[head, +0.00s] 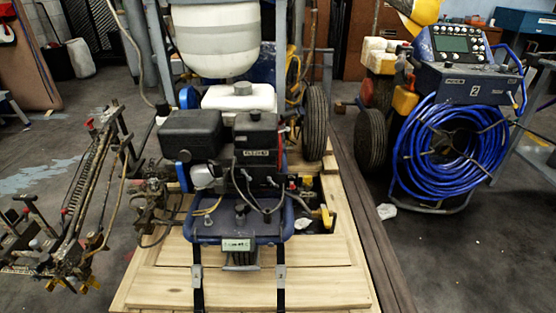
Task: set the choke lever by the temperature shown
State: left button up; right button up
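The line striper stands strapped on a wooden pallet, with a black engine (192,132) and a black boxy part (256,145) on its blue frame (240,238). A small pale green panel (236,244) sits on the front of the frame; its characters are too small to read. A yellow lever-like part (326,216) shows at the engine's right side. I cannot tell whether it is the choke lever, and no other part is clearly the choke. Neither of my grippers is in view.
The wooden pallet (155,282) fills the centre foreground. A metal arm with levers (75,215) stands at left. At right are a blue hose coil (450,150) and a control unit with a screen (452,43). The dark floor at lower right is clear.

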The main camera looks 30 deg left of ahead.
aim_at(249, 178)
jog(key=u, duration=1.25)
